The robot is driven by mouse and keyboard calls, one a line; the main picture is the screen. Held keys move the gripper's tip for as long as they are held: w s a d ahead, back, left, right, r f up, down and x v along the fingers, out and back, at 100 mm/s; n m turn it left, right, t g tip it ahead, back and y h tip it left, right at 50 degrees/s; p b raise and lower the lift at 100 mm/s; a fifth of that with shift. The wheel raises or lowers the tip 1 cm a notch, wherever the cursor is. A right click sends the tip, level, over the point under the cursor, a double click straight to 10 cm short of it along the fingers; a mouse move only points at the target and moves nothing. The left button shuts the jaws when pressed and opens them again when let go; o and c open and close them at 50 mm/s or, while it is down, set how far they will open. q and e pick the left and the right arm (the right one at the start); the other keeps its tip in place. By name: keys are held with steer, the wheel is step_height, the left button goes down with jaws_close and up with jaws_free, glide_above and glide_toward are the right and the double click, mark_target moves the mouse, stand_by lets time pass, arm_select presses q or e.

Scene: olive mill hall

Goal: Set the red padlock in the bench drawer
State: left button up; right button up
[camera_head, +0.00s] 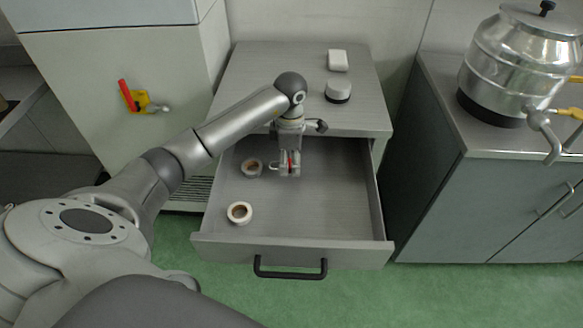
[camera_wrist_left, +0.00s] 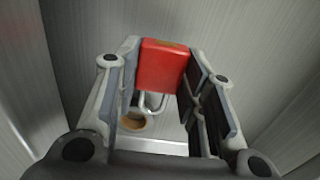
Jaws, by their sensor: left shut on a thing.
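My left gripper (camera_head: 289,170) is over the inside of the open bench drawer (camera_head: 330,215), in its rear middle part. It is shut on the red padlock, which shows as a small red patch (camera_head: 292,160) between the fingers in the head view. In the left wrist view the padlock's red body (camera_wrist_left: 162,65) sits between the two finger pads, with its metal shackle (camera_wrist_left: 152,103) toward the gripper's base. I cannot tell whether the padlock touches the drawer floor. My right gripper is in neither view.
The drawer's right side is clear. A white block (camera_head: 337,60) and a round grey-white thing (camera_head: 338,91) stand on the bench top (camera_head: 270,75).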

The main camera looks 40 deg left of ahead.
arm_select(q)
step_height(320, 180, down, 3)
steer(key=shift+w+d+f+p, duration=0.1)
steer(key=shift+w+p, duration=0.05)
steer(key=shift+p, duration=0.25)
steer(key=shift+f, duration=0.15)
steer(key=shift+f, duration=0.2)
steer(key=o, duration=0.8)
steer(key=shift+r, duration=0.15)
